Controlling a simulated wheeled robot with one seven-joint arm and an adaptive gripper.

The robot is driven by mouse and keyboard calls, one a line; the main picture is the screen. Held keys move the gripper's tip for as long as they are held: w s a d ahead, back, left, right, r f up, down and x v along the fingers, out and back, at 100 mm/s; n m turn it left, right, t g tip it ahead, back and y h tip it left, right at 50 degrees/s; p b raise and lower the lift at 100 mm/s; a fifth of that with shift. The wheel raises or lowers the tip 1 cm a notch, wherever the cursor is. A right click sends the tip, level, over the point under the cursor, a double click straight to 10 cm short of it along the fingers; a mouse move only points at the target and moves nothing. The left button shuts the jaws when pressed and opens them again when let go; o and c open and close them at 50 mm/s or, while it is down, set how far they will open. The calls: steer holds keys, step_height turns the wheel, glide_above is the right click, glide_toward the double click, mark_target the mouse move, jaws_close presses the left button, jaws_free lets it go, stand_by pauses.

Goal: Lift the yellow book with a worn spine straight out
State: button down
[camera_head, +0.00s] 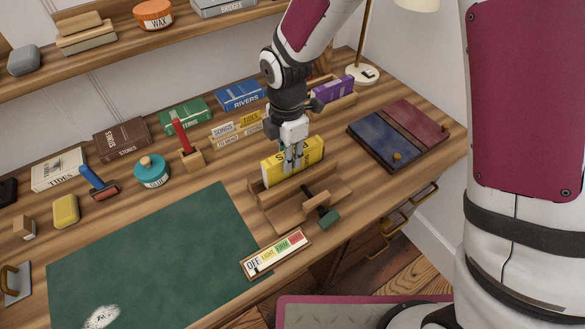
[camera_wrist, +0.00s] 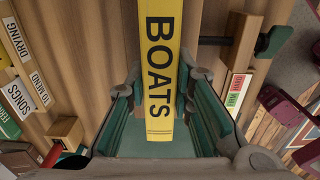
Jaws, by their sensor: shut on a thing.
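The yellow book (camera_head: 273,174) stands upright in a wooden press (camera_head: 295,187), its lower edge hidden behind the near wooden jaw. In the wrist view its yellow spine (camera_wrist: 159,30) reads BOATS in black letters. My gripper (camera_head: 291,165) comes down from above with a finger on each side of the book. In the wrist view the green-padded fingers (camera_wrist: 160,90) are closed against both sides of it. I cannot tell whether the book's bottom touches the press. The press has a dark screw with a green handle (camera_head: 327,215) at the front.
A green mat (camera_head: 150,255) lies left of the press, and an OFF-marked strip (camera_head: 275,254) lies in front. A red-handled tool in a wooden block (camera_head: 187,155) and several books stand behind left. A blue and red panel (camera_head: 400,133) lies to the right. A shelf (camera_head: 110,52) hangs above.

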steer(key=shift+r+p, duration=1.3)
steer(key=shift+r, duration=0.9)
